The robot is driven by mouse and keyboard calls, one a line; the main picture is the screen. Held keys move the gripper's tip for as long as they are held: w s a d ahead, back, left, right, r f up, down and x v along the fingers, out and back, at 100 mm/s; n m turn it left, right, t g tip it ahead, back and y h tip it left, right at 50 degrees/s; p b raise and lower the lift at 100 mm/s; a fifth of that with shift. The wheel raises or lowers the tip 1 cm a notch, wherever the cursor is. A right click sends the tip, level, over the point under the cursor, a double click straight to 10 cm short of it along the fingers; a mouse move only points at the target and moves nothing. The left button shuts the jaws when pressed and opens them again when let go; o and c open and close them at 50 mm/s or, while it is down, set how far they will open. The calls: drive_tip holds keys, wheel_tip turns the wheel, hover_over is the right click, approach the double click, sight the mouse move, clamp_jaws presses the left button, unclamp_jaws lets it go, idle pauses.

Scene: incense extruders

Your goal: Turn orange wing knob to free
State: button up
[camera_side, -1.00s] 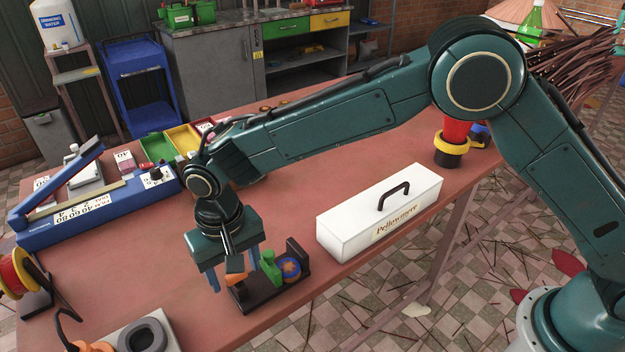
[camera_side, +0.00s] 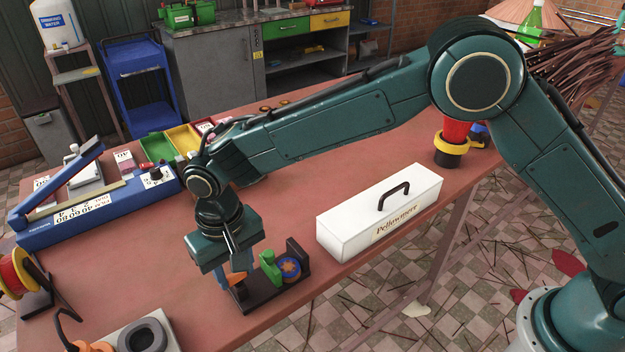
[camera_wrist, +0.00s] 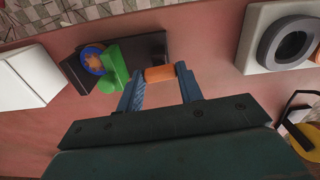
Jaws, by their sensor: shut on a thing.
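The orange wing knob (camera_wrist: 160,74) sits at the end of a small black device that also bears a green body (camera_side: 270,263) and a blue and orange disc (camera_side: 290,267). The device's black base (camera_side: 262,300) stands on the table. My gripper (camera_side: 237,281) points down at the device's left end. Its blue fingers (camera_wrist: 160,82) are shut on the knob, one on each side. In the side view the fingers hide most of the knob, and its angle cannot be told.
A white box with a black handle (camera_side: 372,220) stands just right of the device. A grey ring on a pale block (camera_side: 143,336) lies at the front left. A blue scale-like apparatus (camera_side: 100,218) is at the left. The table middle behind the gripper is clear.

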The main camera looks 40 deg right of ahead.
drive_tip(key=n, duration=1.3)
drive_tip(key=shift+n, duration=2)
drive_tip(key=shift+a, duration=0.1)
drive_tip(key=o, duration=1)
wheel_tip(320, 180, up, 14)
drive_tip(key=shift+f, duration=0.1)
